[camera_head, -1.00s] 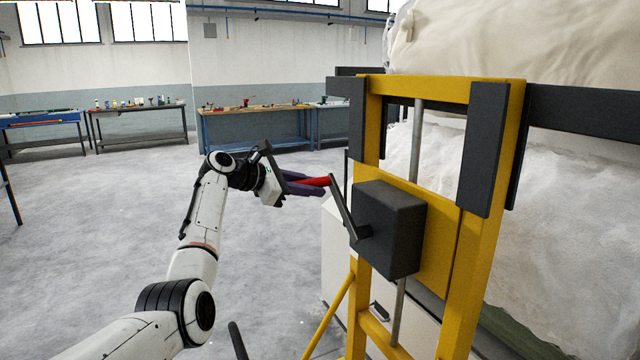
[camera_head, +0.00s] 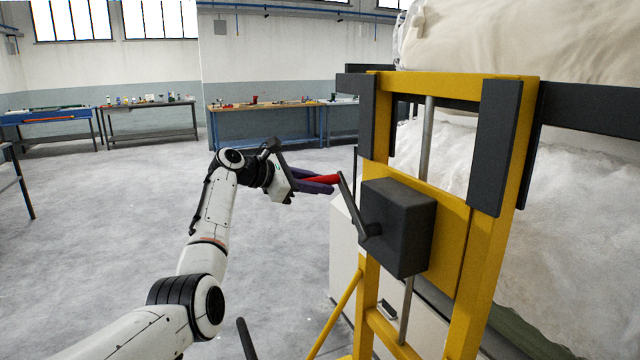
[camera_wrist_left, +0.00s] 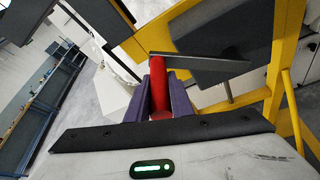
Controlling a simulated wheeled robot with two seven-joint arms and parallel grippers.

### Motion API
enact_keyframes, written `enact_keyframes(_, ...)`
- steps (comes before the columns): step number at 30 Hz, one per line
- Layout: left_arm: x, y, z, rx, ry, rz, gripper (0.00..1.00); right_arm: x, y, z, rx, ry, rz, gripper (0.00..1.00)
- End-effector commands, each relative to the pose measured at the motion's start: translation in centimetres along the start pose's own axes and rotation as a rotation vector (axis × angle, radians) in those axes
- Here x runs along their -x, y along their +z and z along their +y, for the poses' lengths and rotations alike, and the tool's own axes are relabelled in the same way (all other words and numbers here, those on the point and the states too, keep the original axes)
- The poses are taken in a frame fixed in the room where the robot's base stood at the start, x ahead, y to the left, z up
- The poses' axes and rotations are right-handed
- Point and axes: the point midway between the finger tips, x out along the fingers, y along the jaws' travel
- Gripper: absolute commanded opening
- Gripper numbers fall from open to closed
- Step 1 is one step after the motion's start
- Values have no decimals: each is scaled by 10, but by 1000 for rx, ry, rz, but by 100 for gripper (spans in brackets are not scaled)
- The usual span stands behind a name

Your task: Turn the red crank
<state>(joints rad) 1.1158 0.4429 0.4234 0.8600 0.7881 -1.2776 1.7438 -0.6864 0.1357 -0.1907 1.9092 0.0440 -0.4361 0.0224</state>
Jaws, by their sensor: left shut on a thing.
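The red crank handle (camera_head: 323,179) sticks out to the left from the end of a dark crank arm (camera_head: 353,204). The crank arm slants from the handle at upper left down to a dark box (camera_head: 398,226) on a yellow frame (camera_head: 484,255). My left gripper (camera_head: 318,181) is shut on the red handle, its purple fingers on either side of it. In the left wrist view the handle (camera_wrist_left: 160,88) lies between both fingers, with the crank arm (camera_wrist_left: 205,63) running right from its far end. The gripped part is partly hidden by the fingers. My right gripper is not in view.
A large white fibre mass (camera_head: 590,230) fills the right side behind the yellow frame. A yellow brace (camera_head: 335,315) slants down from the frame. Workbenches (camera_head: 150,107) with small items stand along the far wall.

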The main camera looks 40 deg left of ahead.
Motion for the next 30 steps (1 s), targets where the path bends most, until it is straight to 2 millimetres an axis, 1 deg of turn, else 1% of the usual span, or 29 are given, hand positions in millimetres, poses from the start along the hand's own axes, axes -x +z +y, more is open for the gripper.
enact_keyframes(1,0,-13,0,8,1,22,0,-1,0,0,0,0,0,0)
enact_keyframes(6,0,-13,-1,9,0,22,0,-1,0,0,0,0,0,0)
enact_keyframes(7,0,-13,-1,8,0,23,22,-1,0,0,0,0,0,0)
enact_keyframes(10,0,-11,-1,7,0,19,39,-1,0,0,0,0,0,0)
enact_keyframes(20,0,-5,-2,1,-2,11,39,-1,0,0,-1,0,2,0)
enact_keyframes(23,9,-6,0,1,1,11,39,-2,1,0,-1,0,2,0)
enact_keyframes(26,24,-7,-1,-1,2,12,39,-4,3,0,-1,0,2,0)
enact_keyframes(30,54,-7,-1,0,4,13,39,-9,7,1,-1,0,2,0)
